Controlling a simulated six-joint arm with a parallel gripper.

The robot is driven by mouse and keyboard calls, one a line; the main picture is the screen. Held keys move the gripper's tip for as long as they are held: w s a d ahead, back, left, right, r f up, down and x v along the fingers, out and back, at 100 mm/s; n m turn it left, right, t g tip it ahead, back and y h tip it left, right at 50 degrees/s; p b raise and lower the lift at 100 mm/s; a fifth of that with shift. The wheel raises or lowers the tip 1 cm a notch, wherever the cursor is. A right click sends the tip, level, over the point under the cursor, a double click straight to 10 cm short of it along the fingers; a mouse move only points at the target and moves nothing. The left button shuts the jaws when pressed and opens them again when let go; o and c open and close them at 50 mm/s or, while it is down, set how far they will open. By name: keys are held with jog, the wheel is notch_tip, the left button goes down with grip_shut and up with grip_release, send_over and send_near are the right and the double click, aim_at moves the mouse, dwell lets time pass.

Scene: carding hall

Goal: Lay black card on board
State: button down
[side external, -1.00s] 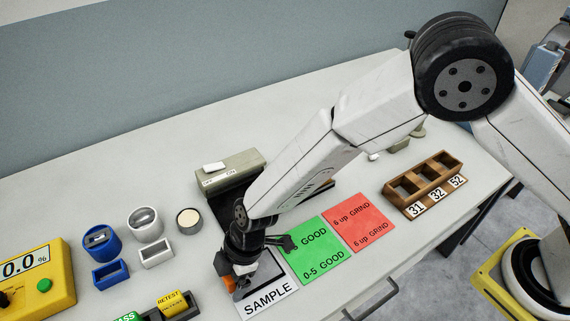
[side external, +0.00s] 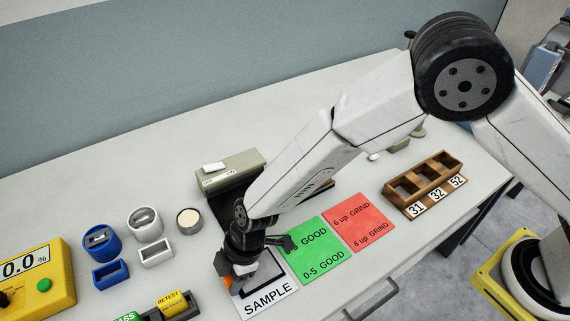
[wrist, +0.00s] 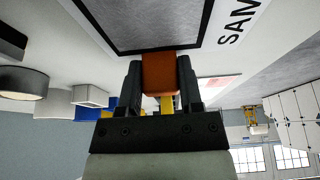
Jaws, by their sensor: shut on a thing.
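The white SAMPLE board (side external: 268,303) lies near the table's front edge. It has a black-edged grey panel, which fills the top of the wrist view (wrist: 150,22). My gripper (side external: 240,272) points down over the board's left part. In the wrist view, my gripper (wrist: 160,85) is shut on an orange-brown block (wrist: 160,72) at the panel's black edge. I cannot tell whether the block is joined to that panel, or make out a separate black card. A dark flat thing (side external: 228,207) lies partly hidden behind my arm.
Green GOOD (side external: 315,250) and red GRIND (side external: 358,222) cards lie right of the board. A wooden numbered rack (side external: 423,186) stands farther right. Blue and white cups and small trays (side external: 109,274), plus a yellow meter (side external: 35,275), stand left. A grey switch box (side external: 232,172) is behind.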

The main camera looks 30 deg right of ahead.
jog(key=shift+r, duration=0.2)
jog(key=shift+r, duration=0.9)
jog(key=s+d+r, duration=0.9)
jog(key=s+r, duration=0.1)
jog(key=shift+s+r, duration=0.3)
jog(key=shift+r, duration=0.1)
jog(key=shift+d, duration=0.1)
jog(key=shift+w, duration=0.15)
